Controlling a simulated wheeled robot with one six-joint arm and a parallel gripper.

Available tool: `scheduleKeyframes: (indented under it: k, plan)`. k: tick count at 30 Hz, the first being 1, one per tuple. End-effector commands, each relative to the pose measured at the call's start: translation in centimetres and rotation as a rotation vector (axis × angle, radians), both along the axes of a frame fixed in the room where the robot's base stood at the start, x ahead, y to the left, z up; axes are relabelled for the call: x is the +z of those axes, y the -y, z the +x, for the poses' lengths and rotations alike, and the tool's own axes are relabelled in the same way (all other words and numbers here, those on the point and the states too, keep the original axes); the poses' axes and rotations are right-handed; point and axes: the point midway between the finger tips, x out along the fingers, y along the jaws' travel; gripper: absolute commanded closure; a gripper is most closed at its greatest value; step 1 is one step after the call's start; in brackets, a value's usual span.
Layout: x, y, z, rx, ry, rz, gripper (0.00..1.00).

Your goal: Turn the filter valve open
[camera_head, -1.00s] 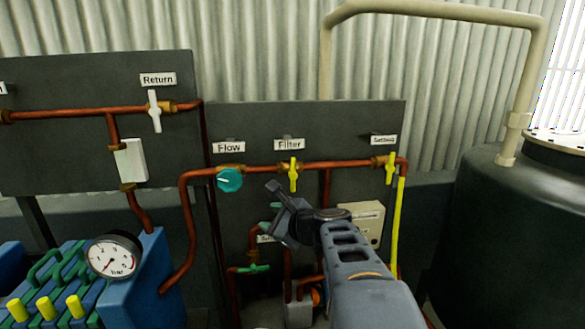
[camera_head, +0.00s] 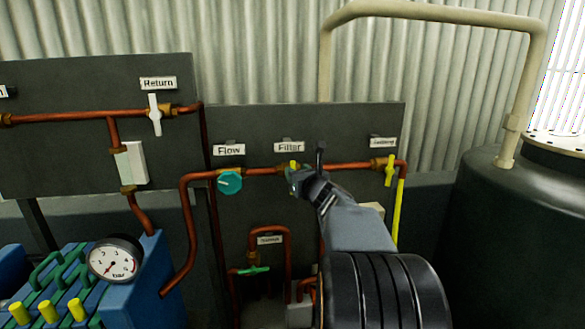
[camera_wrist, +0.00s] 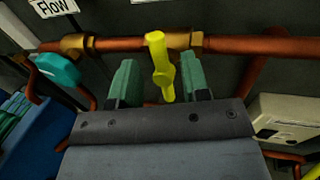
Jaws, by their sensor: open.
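The filter valve has a yellow handle (camera_wrist: 159,64) on a copper pipe, below the Filter label (camera_head: 289,147). In the wrist view the handle stands across the pipe, pointing down between my fingers. My gripper (camera_wrist: 161,84) is open, with one green-padded finger on each side of the handle and a visible gap to both. In the head view my gripper (camera_head: 300,178) covers most of the valve, and only the top of the yellow handle (camera_head: 293,165) shows. I cannot tell whether a finger touches it.
The teal flow knob (camera_head: 229,183) sits left on the same pipe (camera_head: 345,166). Another yellow-handled valve (camera_head: 390,172) is to the right. A white-handled return valve (camera_head: 155,114) is upper left. A green-handled valve (camera_head: 254,270) sits lower. A dark panel (camera_head: 240,125) stands behind the pipes.

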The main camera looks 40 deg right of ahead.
Motion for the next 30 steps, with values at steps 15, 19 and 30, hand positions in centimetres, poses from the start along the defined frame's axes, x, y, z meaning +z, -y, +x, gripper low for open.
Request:
scheduleKeyframes:
  k: [15,19,30]
  plan:
    - [0.0,0.7,3.4,0.000,0.000,-0.001,0.57]
    - [0.0,0.6,3.4,0.000,0.000,-0.001,0.57]
    - [0.0,0.6,3.4,0.000,0.000,-0.001,0.87]
